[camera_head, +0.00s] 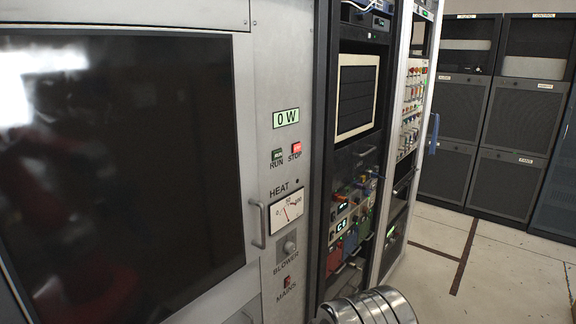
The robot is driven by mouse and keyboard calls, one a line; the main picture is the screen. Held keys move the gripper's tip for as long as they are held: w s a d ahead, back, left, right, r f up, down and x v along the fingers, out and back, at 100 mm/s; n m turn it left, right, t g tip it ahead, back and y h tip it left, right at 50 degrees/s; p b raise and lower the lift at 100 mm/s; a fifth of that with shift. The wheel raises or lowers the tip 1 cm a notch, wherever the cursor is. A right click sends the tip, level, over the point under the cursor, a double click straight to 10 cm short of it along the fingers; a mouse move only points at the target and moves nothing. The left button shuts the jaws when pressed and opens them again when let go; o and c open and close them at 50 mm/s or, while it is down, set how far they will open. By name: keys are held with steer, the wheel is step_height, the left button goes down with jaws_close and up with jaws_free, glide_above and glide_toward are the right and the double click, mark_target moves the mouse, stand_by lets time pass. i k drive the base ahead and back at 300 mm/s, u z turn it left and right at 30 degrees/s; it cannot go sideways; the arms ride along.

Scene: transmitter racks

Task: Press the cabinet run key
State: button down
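The RUN key (277,155) is a small dark green square on the cabinet's light grey control strip (270,60). Its label RUN is below it. The red STOP key (297,148) sits just to its right and looks lit. Above them a pale green display (285,118) reads 0 W. Nothing covers the RUN key. My gripper is not seen in this view.
Below the keys are a HEAT meter (286,211), a BLOWER knob (289,247) and a red MAINS switch (287,282). A handle (259,224) sticks out beside the dark cabinet window (120,170). Equipment racks (357,95) stand right; floor (500,275) is open at lower right.

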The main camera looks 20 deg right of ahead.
mark_target(278, 154)
steer(key=k, duration=0.85)
steer(key=u, duration=0.85)
steer(key=i, duration=1)
steer(key=u, duration=0.05)
